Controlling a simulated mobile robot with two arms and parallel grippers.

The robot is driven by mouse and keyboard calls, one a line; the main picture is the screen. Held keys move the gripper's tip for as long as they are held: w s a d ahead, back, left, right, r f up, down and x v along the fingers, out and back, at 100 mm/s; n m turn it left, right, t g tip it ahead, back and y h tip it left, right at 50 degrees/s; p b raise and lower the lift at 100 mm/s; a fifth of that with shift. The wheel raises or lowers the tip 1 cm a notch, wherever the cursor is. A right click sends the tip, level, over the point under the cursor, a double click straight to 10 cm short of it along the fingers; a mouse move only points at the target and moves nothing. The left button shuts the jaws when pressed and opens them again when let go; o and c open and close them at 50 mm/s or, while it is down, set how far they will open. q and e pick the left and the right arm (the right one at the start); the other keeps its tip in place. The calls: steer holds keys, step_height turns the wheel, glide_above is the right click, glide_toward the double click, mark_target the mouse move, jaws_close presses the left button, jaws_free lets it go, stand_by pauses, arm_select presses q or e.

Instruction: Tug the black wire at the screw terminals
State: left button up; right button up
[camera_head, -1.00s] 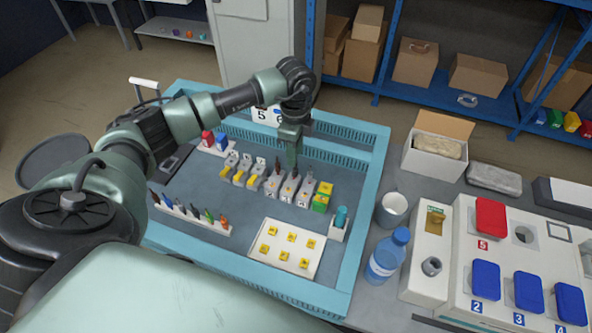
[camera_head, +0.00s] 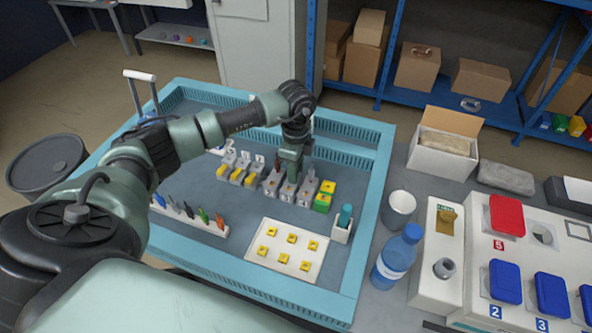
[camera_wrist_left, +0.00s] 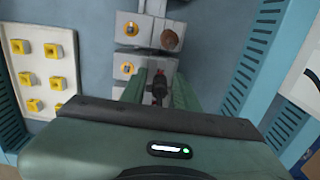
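A row of grey screw terminal blocks (camera_head: 288,192) stands on the blue-rimmed bench tray, with yellow-green blocks (camera_head: 324,196) at its right end. My left gripper (camera_head: 290,172) points down over this row and hides part of it. In the left wrist view, a dark, blackish wire end (camera_wrist_left: 160,88) with a reddish spot stands between the two green fingers of my left gripper (camera_wrist_left: 160,95), with gaps beside it, so the fingers look open around it. A brown round wire end (camera_wrist_left: 170,40) stands on the neighbouring grey block (camera_wrist_left: 140,30). My right gripper is out of view.
A white tray of yellow pieces (camera_head: 288,248) lies in front of the blocks. A rack of coloured tools (camera_head: 190,216) is at left, a teal item in a white holder (camera_head: 343,220) at right. A bottle (camera_head: 395,258) and cup (camera_head: 399,208) stand outside the tray.

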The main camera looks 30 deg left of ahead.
arm_select(q)
jaws_close()
steer(key=shift+w+r, duration=0.1)
steer(key=shift+r, duration=0.05)
stand_by(0.9)
stand_by(0.4)
steer(key=o, duration=0.6)
jaws_free()
steer(key=shift+f, duration=0.2)
step_height(320, 180, up, 8)
steer(key=p, duration=0.6)
steer(key=shift+f, duration=0.2)
